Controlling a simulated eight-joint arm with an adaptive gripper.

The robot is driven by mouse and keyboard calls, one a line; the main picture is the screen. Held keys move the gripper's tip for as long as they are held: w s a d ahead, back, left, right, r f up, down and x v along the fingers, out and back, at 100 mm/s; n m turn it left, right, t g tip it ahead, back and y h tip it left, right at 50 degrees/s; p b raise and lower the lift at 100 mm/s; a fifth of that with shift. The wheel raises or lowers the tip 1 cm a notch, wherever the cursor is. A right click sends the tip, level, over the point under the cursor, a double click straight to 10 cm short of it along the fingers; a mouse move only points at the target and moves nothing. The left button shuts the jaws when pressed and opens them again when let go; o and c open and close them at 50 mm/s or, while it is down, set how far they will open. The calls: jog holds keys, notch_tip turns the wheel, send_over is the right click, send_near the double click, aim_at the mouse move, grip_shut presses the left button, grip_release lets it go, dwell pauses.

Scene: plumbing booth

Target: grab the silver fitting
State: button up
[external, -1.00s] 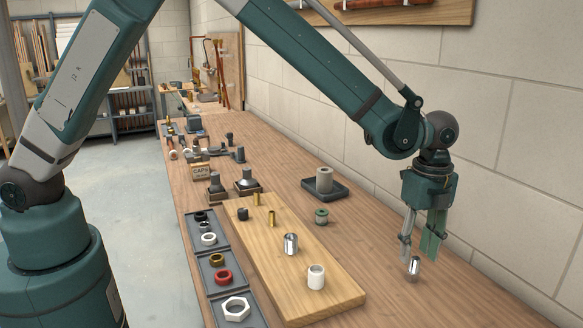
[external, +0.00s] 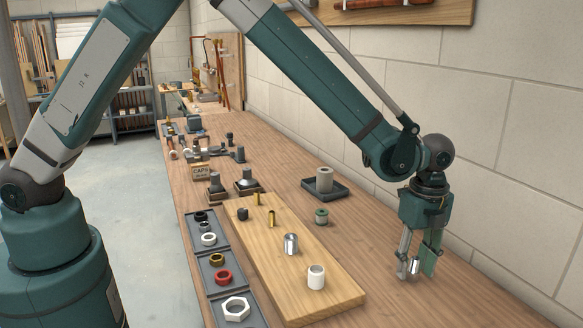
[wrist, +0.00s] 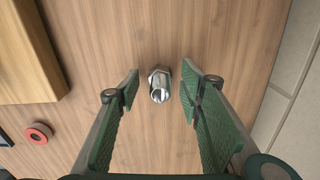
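A small shiny silver fitting (external: 414,266) stands on the wooden table at the right, off the board. In the wrist view the silver fitting (wrist: 159,85) lies in the gap between the fingers, near their tips. My gripper (external: 415,272) points down around it, with one finger on each side. In the wrist view my gripper (wrist: 161,76) is open, with a clear gap between each green pad and the fitting. A second silver cylinder (external: 291,244) stands on the light wooden board (external: 330,290).
A white cylinder (external: 316,278) and brass pieces stand on the board. Dark trays (external: 205,263) with rings line its left side. The block wall (external: 530,150) runs along the right.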

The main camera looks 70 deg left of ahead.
aim_at(416, 258)
jog(key=c, duration=1)
jog(key=shift+r, duration=5)
